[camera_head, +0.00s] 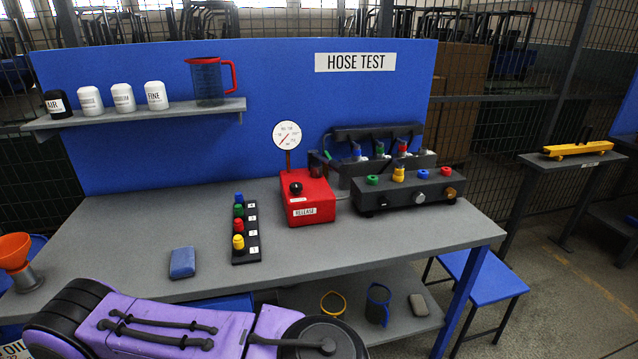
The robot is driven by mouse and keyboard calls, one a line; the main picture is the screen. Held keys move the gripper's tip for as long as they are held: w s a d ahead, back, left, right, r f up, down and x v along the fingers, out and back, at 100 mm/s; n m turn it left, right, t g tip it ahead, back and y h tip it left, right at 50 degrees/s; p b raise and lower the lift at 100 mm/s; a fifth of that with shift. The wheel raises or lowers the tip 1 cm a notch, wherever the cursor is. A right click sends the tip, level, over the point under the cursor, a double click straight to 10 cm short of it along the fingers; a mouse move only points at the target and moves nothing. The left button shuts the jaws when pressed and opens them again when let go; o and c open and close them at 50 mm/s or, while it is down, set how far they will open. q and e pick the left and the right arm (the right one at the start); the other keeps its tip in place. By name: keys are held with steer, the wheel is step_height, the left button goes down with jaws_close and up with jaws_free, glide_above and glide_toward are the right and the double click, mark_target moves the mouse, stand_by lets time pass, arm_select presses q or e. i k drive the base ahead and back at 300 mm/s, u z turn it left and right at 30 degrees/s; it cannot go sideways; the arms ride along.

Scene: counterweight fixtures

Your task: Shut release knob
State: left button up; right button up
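The release knob (296,188) is a small black ball on top of a red box (318,205) labelled RELEASE, which stands near the middle of the bench. A round white gauge (287,135) with a red needle stands on a post behind the knob. Whether the knob is open or shut cannot be told from its look. Neither of my grippers shows. A purple and black arm part of mine crosses the bottom left foreground, well in front of the red box.
A black manifold (408,192) with coloured caps stands right of the red box. A black strip (246,251) of coloured plugs and a blue block (182,263) lie left. An orange funnel (14,252) is at far left. The bench (400,245) is clear at front right.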

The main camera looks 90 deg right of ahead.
mark_target(295, 187)
steer(key=z, duration=2.55)
